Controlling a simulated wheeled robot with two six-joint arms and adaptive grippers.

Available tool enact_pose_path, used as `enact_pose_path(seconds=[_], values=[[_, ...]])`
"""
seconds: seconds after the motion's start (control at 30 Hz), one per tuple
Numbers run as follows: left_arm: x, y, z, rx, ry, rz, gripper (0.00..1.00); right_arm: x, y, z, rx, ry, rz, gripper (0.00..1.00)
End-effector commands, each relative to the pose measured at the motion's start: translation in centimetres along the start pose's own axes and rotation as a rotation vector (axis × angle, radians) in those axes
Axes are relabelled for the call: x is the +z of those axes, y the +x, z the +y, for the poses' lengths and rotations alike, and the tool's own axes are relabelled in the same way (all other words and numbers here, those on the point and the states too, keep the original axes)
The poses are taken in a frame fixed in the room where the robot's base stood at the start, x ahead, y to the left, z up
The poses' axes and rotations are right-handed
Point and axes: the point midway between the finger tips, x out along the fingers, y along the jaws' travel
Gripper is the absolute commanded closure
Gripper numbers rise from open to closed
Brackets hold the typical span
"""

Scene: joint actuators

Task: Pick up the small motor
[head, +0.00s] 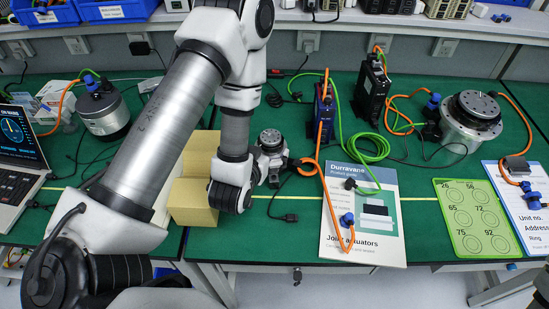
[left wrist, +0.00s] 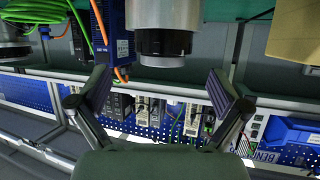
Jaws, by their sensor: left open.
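The small motor (head: 269,142) is a silver and dark cylinder standing on the green bench mat, just right of the yellow blocks. In the left wrist view the small motor (left wrist: 165,38) shows upside down at top centre, between the spread fingers and beyond their tips. My left gripper (head: 262,170) is close in front of the small motor in the head view, partly covering its lower part. In the left wrist view my left gripper (left wrist: 165,88) is open with nothing between its fingers.
Yellow blocks (head: 195,200) stand left of my left gripper. A large actuator (head: 103,108) stands at left, another (head: 470,120) at right. A brochure (head: 365,220), cables and blue and black drive units (head: 324,108) lie or stand right of the small motor.

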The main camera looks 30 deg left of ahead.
Motion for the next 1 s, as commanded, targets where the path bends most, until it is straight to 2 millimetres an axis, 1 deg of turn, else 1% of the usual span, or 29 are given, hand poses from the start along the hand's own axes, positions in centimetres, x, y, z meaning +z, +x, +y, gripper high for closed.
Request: enact_pose_path(seconds=[0.03,0.07,0.17,0.27,0.3,0.37,0.43,0.6,0.63,0.67,0.7,0.77,0.8,0.87,0.9,1.0], values=[[0.4,0.9,0.0,0.000,-0.003,0.003,0.00,0.0,1.2,0.0,0.000,0.000,-0.001,0.60],[0.3,1.1,-0.1,0.000,-0.003,0.003,0.00,0.0,1.2,0.0,0.000,0.000,-0.001,0.60],[-0.3,2.3,-0.2,-0.001,-0.001,0.001,0.00,0.1,0.4,0.0,0.000,0.000,-0.001,0.60],[-0.4,4.1,-0.4,-0.001,-0.002,0.001,0.00,0.0,-0.5,0.0,0.000,0.000,0.000,0.60],[-0.3,4.9,-0.4,0.000,0.000,0.001,0.00,0.0,-0.5,0.0,0.000,0.000,0.000,0.60],[-0.2,5.7,-0.4,0.001,0.000,0.000,0.00,0.0,-0.6,0.0,0.000,0.000,0.000,0.60],[-0.1,6.2,-0.4,0.001,0.001,-0.001,0.00,0.0,-0.6,0.0,0.000,0.000,0.000,0.60],[0.0,6.3,-0.3,0.001,0.001,-0.002,0.00,0.0,-0.5,0.0,0.000,0.000,-0.001,0.60],[0.0,6.3,-0.3,0.001,0.001,-0.002,0.07,0.0,-0.5,0.0,0.000,0.000,-0.001,0.60],[0.0,6.3,-0.3,0.001,0.001,-0.002,0.18,0.0,-0.5,0.0,0.000,0.000,-0.001,0.60],[0.0,6.3,-0.3,0.001,0.001,-0.002,0.32,0.0,-0.5,0.0,0.000,0.000,-0.001,0.60],[0.0,6.3,-0.3,0.001,0.000,-0.002,0.53,0.0,-0.5,0.0,0.000,0.000,-0.001,0.60],[0.0,6.3,-0.3,0.001,0.000,-0.002,0.67,0.0,-0.5,0.0,0.000,0.000,-0.001,0.60],[0.0,6.3,-0.3,0.001,0.000,-0.001,0.89,0.0,-0.5,0.0,0.000,0.000,-0.001,0.60],[-0.3,6.3,-0.3,0.001,0.000,0.005,0.96,0.0,-0.5,0.0,0.000,0.000,-0.001,0.60],[-0.3,6.3,-0.3,0.001,0.000,0.005,0.96,0.0,-0.5,0.0,0.000,0.000,-0.001,0.60]])
